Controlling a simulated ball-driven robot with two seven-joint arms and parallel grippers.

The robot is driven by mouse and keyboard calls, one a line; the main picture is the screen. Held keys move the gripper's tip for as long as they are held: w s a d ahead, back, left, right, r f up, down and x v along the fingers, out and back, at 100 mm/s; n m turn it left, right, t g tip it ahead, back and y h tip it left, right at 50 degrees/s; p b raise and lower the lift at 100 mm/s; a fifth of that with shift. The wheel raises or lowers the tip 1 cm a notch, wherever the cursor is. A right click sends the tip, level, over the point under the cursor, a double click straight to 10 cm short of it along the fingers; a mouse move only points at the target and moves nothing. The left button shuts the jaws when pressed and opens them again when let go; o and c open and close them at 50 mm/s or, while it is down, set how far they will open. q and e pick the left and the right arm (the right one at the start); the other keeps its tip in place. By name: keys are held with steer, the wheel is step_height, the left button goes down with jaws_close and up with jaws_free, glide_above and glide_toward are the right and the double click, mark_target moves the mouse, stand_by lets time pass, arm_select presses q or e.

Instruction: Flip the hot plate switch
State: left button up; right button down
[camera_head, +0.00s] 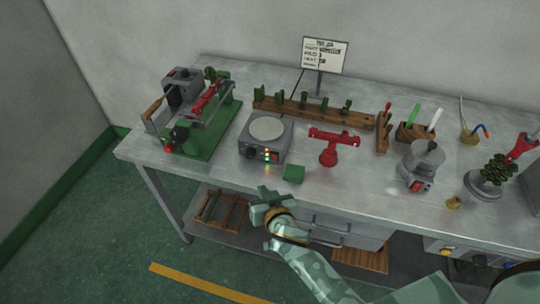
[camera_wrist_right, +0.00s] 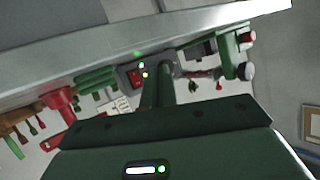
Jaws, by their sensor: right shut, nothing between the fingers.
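The hot plate (camera_head: 250,137), a grey box with a pale round top, stands near the table's front edge. Its front panel has small lit lights and a red switch (camera_head: 274,156). My right gripper (camera_head: 264,191) is shut and empty, at the table's front edge just before the hot plate. In the wrist view its closed fingers (camera_wrist_right: 166,70) point toward the panel; I cannot tell whether they touch it. My left gripper is not in view.
A green block (camera_head: 293,173) lies right of the hot plate at the table edge. A red stand (camera_head: 335,146) is farther right. A green-based machine (camera_head: 205,130) stands left, and a wooden rack (camera_head: 312,112) lies behind. Bare tabletop lies left of the hot plate's front.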

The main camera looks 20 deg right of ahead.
mark_target(274, 157)
stand_by(0.3)
steer(key=shift+w+d+r+p, duration=0.15)
steer(key=shift+w+d, duration=0.65)
steer(key=shift+w, duration=0.4)
steer(key=shift+w+d+r+p, duration=0.15)
steer(key=shift+w+d, duration=0.7)
steer(key=shift+w, duration=0.4)
steer(key=shift+w+d+r+p, duration=0.15)
steer(key=shift+w+d, duration=0.65)
steer(key=shift+w, duration=0.4)
steer(key=shift+w+d+r, duration=0.1)
steer(key=shift+w+d, duration=0.15)
steer(key=shift+w, duration=0.05)
steer(key=shift+w+d, duration=0.15)
steer(key=shift+w, duration=0.1)
steer(key=shift+s+a, duration=0.4)
steer(key=shift+s, duration=0.25)
